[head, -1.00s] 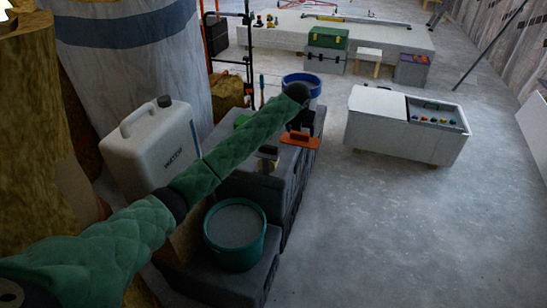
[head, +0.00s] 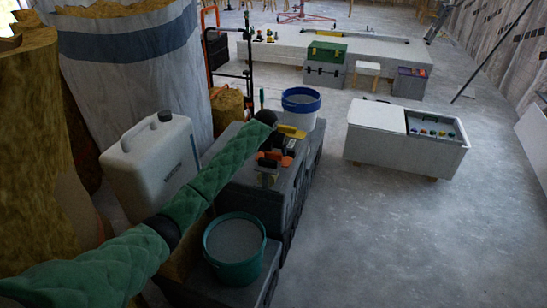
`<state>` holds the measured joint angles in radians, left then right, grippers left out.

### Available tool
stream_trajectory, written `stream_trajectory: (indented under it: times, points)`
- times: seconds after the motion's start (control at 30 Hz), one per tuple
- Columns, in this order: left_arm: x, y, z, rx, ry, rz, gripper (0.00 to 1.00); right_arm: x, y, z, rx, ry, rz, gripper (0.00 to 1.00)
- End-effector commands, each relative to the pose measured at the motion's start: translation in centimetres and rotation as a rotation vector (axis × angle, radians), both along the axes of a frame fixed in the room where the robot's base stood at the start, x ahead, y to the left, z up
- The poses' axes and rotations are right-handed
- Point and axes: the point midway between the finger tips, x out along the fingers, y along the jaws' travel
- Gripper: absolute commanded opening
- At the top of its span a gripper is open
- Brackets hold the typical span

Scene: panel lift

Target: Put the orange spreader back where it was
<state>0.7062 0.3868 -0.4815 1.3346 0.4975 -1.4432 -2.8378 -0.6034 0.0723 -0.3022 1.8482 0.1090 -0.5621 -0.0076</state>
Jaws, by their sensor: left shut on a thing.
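The orange spreader (head: 284,160) is at my left gripper (head: 271,150), over the top of the dark grey box stack (head: 240,171). My left arm in its green sleeve reaches in from the lower left, and the gripper is shut on the spreader. The wrist and gripper hide part of it. I cannot tell whether the spreader touches the box top. A yellow-handled tool (head: 292,131) lies just behind it, and a pale-bladed hand tool (head: 267,179) is just in front. My right gripper is not in view.
A green bucket (head: 208,247) stands in front of the stack and a blue-rimmed bucket (head: 301,112) behind it. A white water canister (head: 146,172) stands to the left. A white chest (head: 374,144) stands right, with clear floor (head: 380,235) between.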

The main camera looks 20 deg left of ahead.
Motion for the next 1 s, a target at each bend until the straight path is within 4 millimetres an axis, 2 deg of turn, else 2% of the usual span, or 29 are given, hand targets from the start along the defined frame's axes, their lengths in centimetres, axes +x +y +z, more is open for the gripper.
stream_trajectory:
  times: [0.23,0.67,0.7,0.77,1.0]
  points:
    - [-0.1,-0.1,-3.2,-0.002,0.002,0.0,0.47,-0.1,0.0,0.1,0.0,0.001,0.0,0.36]
    - [0.0,0.0,-3.8,0.0,0.0,0.0,0.47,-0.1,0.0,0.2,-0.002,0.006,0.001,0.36]
    - [0.0,-0.1,-3.8,0.0,0.0,0.0,0.78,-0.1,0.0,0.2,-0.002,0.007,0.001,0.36]
    - [0.0,0.0,-3.8,0.0,0.0,0.0,0.9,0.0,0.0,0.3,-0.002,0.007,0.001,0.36]
    - [0.0,-0.1,-3.8,0.0,0.0,0.0,0.92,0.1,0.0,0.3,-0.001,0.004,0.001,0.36]
